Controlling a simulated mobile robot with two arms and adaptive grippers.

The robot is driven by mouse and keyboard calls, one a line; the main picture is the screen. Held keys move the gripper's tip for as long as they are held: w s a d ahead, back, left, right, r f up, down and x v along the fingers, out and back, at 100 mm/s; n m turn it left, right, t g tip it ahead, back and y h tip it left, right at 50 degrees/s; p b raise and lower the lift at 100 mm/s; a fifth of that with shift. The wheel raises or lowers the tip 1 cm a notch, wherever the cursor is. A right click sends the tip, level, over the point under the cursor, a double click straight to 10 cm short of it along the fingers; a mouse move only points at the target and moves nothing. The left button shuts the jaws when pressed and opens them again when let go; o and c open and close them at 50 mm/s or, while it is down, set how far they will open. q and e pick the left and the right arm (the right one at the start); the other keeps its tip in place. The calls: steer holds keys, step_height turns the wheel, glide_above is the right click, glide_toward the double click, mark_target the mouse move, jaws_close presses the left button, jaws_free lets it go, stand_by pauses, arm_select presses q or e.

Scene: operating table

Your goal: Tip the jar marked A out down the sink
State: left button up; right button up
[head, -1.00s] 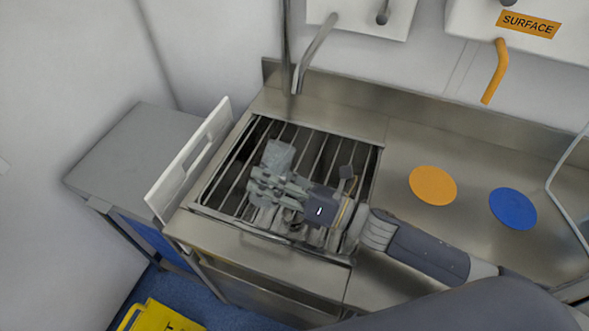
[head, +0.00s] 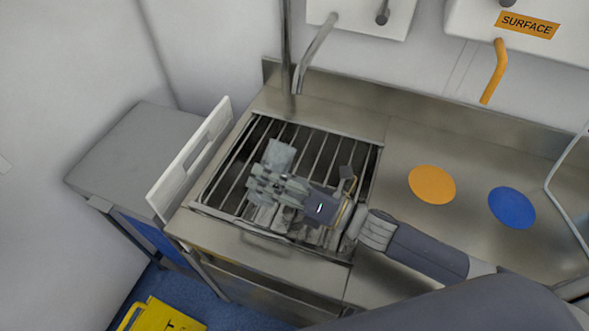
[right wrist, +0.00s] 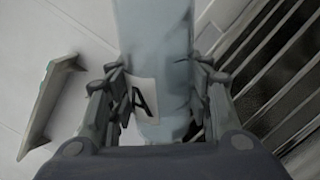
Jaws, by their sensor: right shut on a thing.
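The sink (head: 233,199) is a steel basin with a barred grate over it, left of centre in the head view. My right gripper (head: 270,182) is above the grate, its arm coming in from the lower right. It is shut on the jar (head: 279,155), a pale grey-blue, see-through vessel. In the right wrist view the jar (right wrist: 155,50) stands between the two fingers (right wrist: 158,95) with a white label bearing a black A. The jar looks tilted over the grate; I cannot tell whether anything is inside it. My left gripper is not in view.
A tap (head: 313,55) reaches over the back of the sink. A white board (head: 190,160) stands along the sink's left side. An orange disc (head: 432,184) and a blue disc (head: 512,208) lie on the steel counter (head: 400,145) at right. A yellow object (head: 160,316) is on the floor.

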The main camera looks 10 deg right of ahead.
steer(key=shift+s+a+f+m+t, duration=0.1)
steer(key=shift+f+m+t, duration=0.1)
steer(key=shift+m, duration=1)
steer(key=shift+s+a+f+m+t, duration=0.1)
steer(key=shift+f+m, duration=0.05)
steer(key=shift+m, duration=1.05)
stand_by(1.2)
steer(key=shift+w+d+f+m+h, duration=0.1)
steer(key=shift+w+d+m+h, duration=0.3)
steer(key=shift+m, duration=0.5)
stand_by(1.2)
steer(key=shift+w+d+f+m+t, duration=0.1)
steer(key=shift+m+t, duration=0.05)
steer(key=shift+m, duration=0.35)
steer(key=shift+w+d+f+m+t, duration=0.1)
steer(key=shift+m+t, duration=0.05)
steer(key=shift+m, duration=0.35)
stand_by(1.0)
steer(key=shift+r+p, duration=0.2)
steer(key=shift+p, duration=0.2)
